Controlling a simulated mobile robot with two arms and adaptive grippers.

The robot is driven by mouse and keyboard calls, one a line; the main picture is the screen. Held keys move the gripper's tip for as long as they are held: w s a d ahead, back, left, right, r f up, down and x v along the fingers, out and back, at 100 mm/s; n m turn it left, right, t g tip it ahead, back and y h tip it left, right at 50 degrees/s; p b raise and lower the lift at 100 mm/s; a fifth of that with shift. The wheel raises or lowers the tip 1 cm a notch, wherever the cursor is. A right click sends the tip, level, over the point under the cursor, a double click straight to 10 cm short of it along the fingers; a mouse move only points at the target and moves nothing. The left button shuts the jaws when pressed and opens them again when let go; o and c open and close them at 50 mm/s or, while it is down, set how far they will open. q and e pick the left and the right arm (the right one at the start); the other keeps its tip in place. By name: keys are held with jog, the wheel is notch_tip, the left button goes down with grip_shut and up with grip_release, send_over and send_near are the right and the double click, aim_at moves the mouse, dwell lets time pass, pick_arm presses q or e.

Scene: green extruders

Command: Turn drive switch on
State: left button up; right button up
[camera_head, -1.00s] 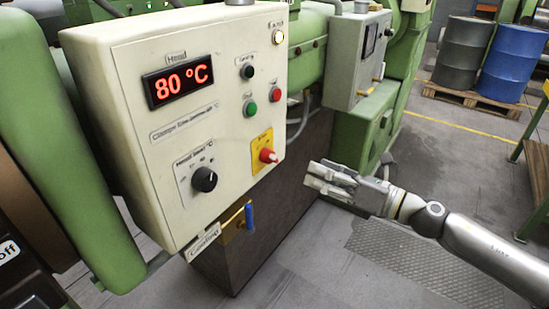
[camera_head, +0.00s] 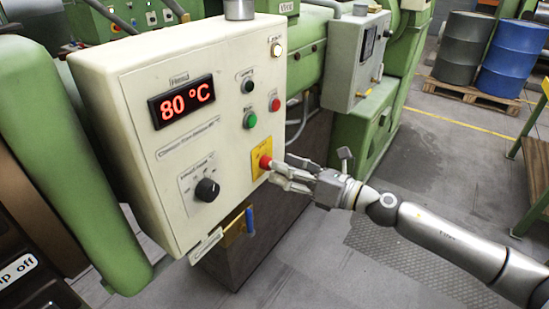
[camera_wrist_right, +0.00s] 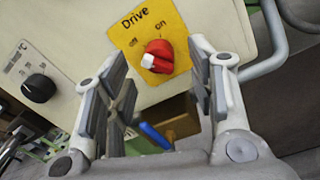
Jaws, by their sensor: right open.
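The drive switch is a red rotary knob (camera_head: 265,162) on a yellow plate on the white control panel (camera_head: 150,80). In the right wrist view the knob (camera_wrist_right: 157,57) sits below the label "Drive", with "off" on the left and "on" on the right. Its white-tipped end points to the lower left, away from the "on" mark. My right gripper (camera_head: 280,176) is at the knob in the head view. In the wrist view its open fingers (camera_wrist_right: 160,95) stand to either side of the knob's lower area, with nothing held. Contact cannot be told. My left gripper is not in view.
The panel also has an 80 °C display (camera_head: 181,101), a black dial (camera_head: 207,190), and green (camera_head: 250,120) and red (camera_head: 274,104) buttons. A blue-handled valve (camera_head: 249,219) is below. A grey box (camera_head: 352,60) stands behind.

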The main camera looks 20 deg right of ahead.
aim_at(269, 164)
jog(key=shift+p+x, duration=0.6)
jog(key=shift+x, duration=1.2)
jog(key=c, duration=1)
jog(key=shift+m, duration=0.4)
jog(key=m+p, duration=0.1)
jog(key=m, duration=0.2)
jog(key=m+p, duration=0.1)
jog(key=m, duration=0.2)
jog(key=shift+m, duration=0.4)
jog(key=m+p, duration=0.3)
jog(key=m, duration=0.3)
jog(key=shift+f+m+t, duration=0.15)
jog(key=shift+m+t, duration=0.25)
